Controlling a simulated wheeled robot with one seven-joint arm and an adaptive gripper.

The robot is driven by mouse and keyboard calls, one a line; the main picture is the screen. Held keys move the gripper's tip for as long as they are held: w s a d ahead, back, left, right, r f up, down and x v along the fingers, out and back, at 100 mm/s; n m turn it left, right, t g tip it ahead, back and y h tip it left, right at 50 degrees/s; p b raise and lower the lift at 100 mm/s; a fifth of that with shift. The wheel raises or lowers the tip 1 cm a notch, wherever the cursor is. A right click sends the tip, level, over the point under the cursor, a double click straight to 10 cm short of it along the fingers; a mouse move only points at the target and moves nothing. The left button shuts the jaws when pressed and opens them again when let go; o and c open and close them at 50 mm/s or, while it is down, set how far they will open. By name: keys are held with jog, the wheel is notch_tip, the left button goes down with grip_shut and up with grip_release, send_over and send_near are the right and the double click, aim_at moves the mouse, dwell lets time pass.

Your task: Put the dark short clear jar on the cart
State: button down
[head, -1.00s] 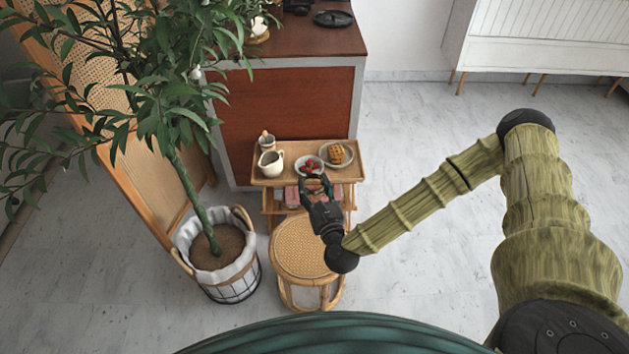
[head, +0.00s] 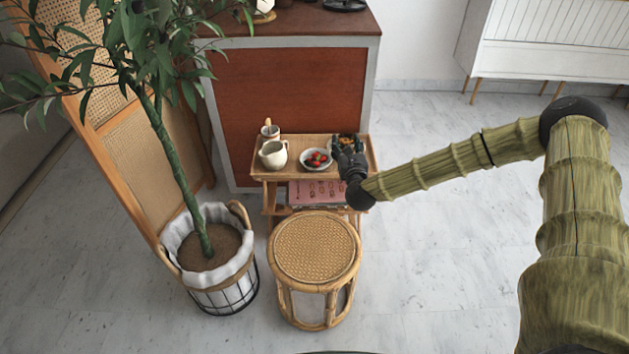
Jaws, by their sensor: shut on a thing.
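The wooden cart (head: 292,142) stands against the red-brown counter. My gripper (head: 347,145) is over the right part of its top tray, shut on a small dark thing that fits the short clear jar. The fingers hide most of it, so its outline and any gap to the tray cannot be told. On the tray are a cream pitcher (head: 273,154), a small cup (head: 269,131) behind it, and a bowl of red berries (head: 316,160) just left of my gripper. The plate of waffles on the right is mostly hidden behind my gripper.
A round rattan stool (head: 314,250) with a bare top stands in front of the cart. Pink boxes or books (head: 316,192) lie on the lower shelf. A potted tree (head: 210,250) is at the left, by a cane screen (head: 140,165). The floor at the right is clear.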

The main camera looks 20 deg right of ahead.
jog(key=w+d+f+m+h+b, duration=0.1)
jog(key=w+d+f+h+b, duration=0.1)
jog(key=w+d+b, duration=0.55)
jog(key=shift+g, duration=0.3)
jog(key=shift+w+a+f+b, duration=0.5)
jog(key=shift+a+f, duration=0.3)
jog(key=shift+a, duration=1.65)
jog(key=shift+w+a+f+b, duration=0.4)
jog(key=shift+a+f+b, duration=0.3)
jog(key=shift+a, duration=1.75)
jog(key=shift+w+a+f+b, duration=0.45)
jog(key=shift+a+f, duration=0.45)
jog(key=shift+a, duration=1.55)
jog(key=shift+f+b, duration=0.3)
jog(key=shift+b, duration=0.05)
jog(key=shift+f+b, duration=0.3)
jog(key=shift+b, duration=0.05)
jog(key=c, duration=0.6)
grip_release()
